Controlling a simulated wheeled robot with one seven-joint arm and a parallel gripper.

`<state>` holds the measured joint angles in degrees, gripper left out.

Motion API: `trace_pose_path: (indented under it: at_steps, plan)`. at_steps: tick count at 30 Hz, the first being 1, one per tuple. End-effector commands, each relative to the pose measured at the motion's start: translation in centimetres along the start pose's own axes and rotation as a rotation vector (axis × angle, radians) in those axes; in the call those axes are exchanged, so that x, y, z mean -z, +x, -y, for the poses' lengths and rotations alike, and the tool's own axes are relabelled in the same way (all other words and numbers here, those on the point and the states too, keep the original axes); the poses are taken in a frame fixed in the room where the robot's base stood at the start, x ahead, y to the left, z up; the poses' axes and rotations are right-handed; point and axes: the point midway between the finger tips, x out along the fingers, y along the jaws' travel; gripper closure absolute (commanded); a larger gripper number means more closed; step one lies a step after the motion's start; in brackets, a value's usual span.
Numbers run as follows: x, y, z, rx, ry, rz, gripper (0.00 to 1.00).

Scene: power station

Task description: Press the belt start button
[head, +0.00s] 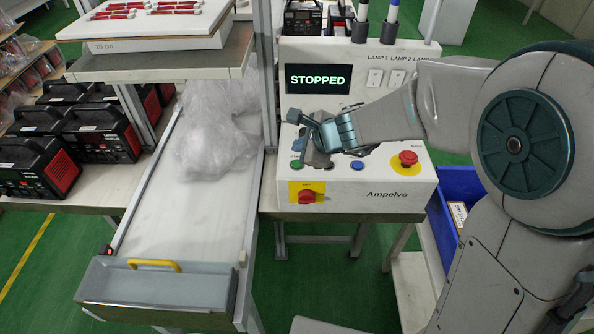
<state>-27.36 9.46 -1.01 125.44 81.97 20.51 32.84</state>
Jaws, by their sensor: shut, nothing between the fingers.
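The white control panel (380,200) carries a dark display (318,79) reading "STOPPED". A green button (297,164) sits at its lower left and a blue button (357,165) further right. Their small labels are not legible, so I cannot confirm which is the belt start button. My gripper (306,140) is shut and empty in front of the panel's left middle, just above and right of the green button. I cannot tell whether it touches the panel. The gripper and wrist hide part of the panel's middle.
A red emergency stop (408,158) on yellow and a red rotary switch (307,196) flank the buttons. Two lamp switches (375,77) sit above. The conveyor belt (190,215) with plastic wrap (215,130) lies left. A shelf (165,66) overhangs it. A blue crate (458,188) stands right.

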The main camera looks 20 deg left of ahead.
Motion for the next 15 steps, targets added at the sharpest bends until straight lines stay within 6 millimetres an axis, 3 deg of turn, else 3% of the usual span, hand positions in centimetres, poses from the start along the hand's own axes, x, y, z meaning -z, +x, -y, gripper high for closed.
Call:
trace_pose_path:
  at_steps: [6,15]
  plan:
    - [1.2,1.65,-1.19,0.0,-0.001,0.0,1.0]
    - [1.24,1.71,-1.23,0.0,-0.002,0.0,1.0]
